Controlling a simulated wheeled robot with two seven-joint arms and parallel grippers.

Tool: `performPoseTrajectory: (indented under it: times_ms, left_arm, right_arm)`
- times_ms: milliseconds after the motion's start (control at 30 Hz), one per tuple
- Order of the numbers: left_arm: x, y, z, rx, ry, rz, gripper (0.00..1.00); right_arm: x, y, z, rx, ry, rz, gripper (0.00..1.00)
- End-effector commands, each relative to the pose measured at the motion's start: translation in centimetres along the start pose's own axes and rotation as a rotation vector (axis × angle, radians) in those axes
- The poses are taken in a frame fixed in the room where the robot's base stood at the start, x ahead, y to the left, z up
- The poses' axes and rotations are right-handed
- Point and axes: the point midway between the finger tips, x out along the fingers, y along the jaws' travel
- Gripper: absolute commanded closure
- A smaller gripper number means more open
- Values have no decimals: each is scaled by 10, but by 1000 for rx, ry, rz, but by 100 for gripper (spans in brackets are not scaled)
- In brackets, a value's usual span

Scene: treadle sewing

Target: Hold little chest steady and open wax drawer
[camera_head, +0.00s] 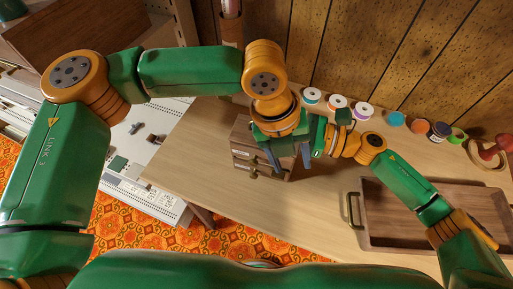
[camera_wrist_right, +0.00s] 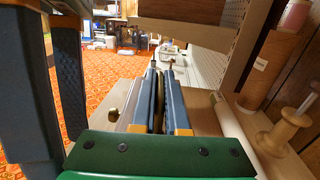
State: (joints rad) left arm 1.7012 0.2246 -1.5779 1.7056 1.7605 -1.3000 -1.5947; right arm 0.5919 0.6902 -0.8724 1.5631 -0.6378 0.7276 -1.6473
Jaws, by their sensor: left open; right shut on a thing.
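The little chest (camera_head: 243,137) is a small brown wooden box on the table, its drawer fronts (camera_head: 246,160) with small pulls facing me. My left gripper (camera_head: 289,160) is open and points down over the chest's right part, hiding much of it. Its dark fingers also show at the left of the right wrist view (camera_wrist_right: 68,85). My right gripper (camera_wrist_right: 165,80) is shut on a thin brass-coloured piece, seemingly part of the chest; the contact is mostly hidden. A brass knob (camera_wrist_right: 112,114) shows just left of its fingers. The drawers look closed.
Several thread spools (camera_head: 337,101) and small pots (camera_head: 418,126) line the back of the table (camera_head: 215,125). A wooden tray (camera_head: 435,242) with a handle lies at the right. A white bench with small parts (camera_head: 125,170) stands left. A wooden spool (camera_wrist_right: 285,135) is right of the right gripper.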

Motion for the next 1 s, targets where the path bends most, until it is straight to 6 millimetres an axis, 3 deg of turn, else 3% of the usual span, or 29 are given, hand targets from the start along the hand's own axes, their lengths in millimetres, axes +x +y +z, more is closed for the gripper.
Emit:
performPoseTrajectory:
  times_ms: [33, 100, 200, 300, 433, 567, 667, 800, 900, 1000]
  left_arm:
    - [24, -22, -22, -92, 66, -118, 43]
    - [42, -59, -53, -254, 187, -319, 43]
    - [45, -99, -84, -441, 396, -598, 43]
    - [39, -118, -92, -589, 550, -872, 43]
    - [29, -114, -82, -816, 626, -1215, 43]
    - [29, -75, -64, -1092, 557, -1510, 43]
    - [34, -26, -59, -1312, 406, -1682, 43]
    - [39, 49, -70, -1563, 117, -1810, 43]
    - [38, 90, -84, -1670, -65, -1839, 43]
    - [35, 114, -96, -1727, -182, -1844, 43]
  right_arm:
    - [0, 0, 0, 0, 0, 0, 100]
    - [0, 0, 0, 0, 0, 0, 100]
    - [0, 0, 0, 0, 0, -1, 100]
    - [0, 0, 0, 0, 0, -1, 100]
    - [0, 0, 0, 0, 0, -1, 100]
    - [0, 0, 0, 0, 0, -1, 100]
    - [0, 0, 0, 0, 0, -1, 100]
    - [0, 0, 0, 0, 0, -1, 100]
    - [0, 0, 0, 0, 0, 0, 100]
    - [0, 0, 0, 0, 0, 0, 100]
